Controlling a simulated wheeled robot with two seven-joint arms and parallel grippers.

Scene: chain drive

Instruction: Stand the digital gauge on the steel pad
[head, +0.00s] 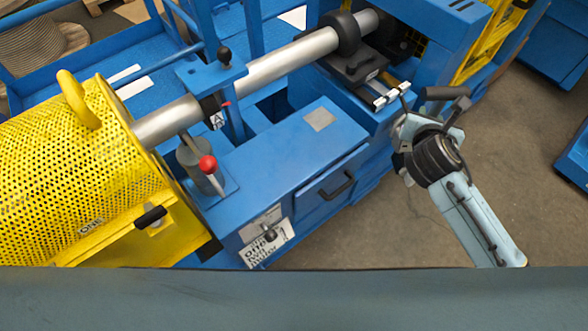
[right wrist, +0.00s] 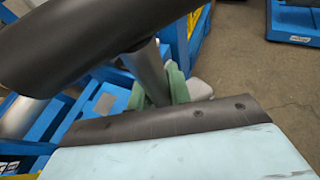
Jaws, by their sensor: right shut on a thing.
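The steel pad (head: 320,119) is a small grey square, bare, on the flat top of the blue cabinet in the head view. It also shows in the right wrist view (right wrist: 104,103). My right gripper (head: 440,114) is to the right of the pad, past the cabinet's edge over the floor. It is shut on what looks like the digital gauge (head: 446,93), a dark barrel shape. In the right wrist view a dark barrel (right wrist: 90,38) with a grey stem (right wrist: 150,72) fills the near view. The gauge's display and the fingertips are hidden. My left gripper is not in view.
The blue cabinet (head: 270,155) has a black drawer handle (head: 337,186). A steel shaft (head: 290,58) runs behind the pad. A red-knobbed lever (head: 208,164) and a yellow perforated guard (head: 70,165) stand left. The floor (head: 390,235) at right is clear.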

